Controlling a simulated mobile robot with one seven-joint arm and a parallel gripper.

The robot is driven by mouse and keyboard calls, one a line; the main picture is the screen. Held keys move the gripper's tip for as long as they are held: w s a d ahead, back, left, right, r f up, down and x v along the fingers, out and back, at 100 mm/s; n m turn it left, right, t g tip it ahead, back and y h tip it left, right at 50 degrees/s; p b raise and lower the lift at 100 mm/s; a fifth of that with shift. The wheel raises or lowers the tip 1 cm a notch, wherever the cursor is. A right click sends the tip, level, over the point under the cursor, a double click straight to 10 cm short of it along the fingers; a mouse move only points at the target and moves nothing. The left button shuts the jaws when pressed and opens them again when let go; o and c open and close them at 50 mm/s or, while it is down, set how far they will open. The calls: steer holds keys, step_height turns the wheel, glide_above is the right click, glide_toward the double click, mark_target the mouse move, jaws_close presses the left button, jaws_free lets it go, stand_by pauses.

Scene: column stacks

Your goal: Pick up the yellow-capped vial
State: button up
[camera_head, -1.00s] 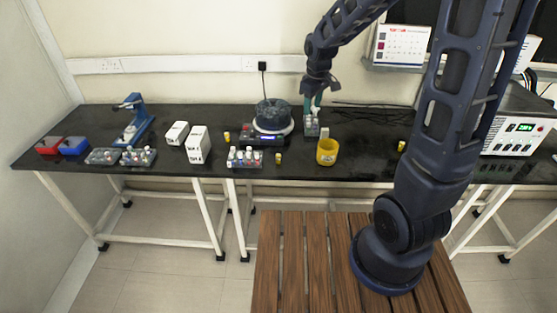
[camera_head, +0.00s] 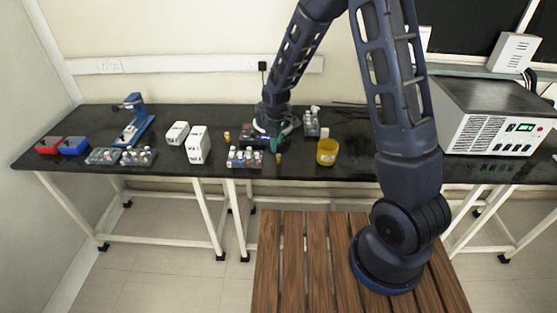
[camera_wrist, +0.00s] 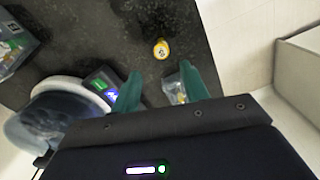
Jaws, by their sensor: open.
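A small yellow vial (camera_head: 278,158) stands near the table's front edge, right of the front vial rack. What seems to be the same vial (camera_wrist: 161,49) shows from above in the wrist view, with a yellow top, beyond my fingertips. Another small yellow vial (camera_head: 227,136) stands farther left. I cannot tell from the head view which caps are yellow. My gripper (camera_head: 278,141) has green fingers and is low beside the round device, behind the front vial. In the wrist view my gripper (camera_wrist: 158,80) is open, with nothing held between its fingers.
The round device (camera_head: 262,130) with a lit display is close to my gripper. The front rack (camera_head: 245,157) holds several vials. Another rack (camera_head: 311,125) stands behind right, and a yellow cup (camera_head: 327,151) stands to the right. White boxes (camera_head: 198,145) stand left.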

mark_target(279, 155)
step_height(279, 155, down, 2)
steer(key=shift+f, duration=0.15)
steer(key=f, duration=0.3)
steer(key=d+f, duration=0.1)
steer(key=shift+s+f, duration=0.2)
steer(key=shift+s, duration=0.15)
steer(key=shift+f, duration=0.4)
jaws_close()
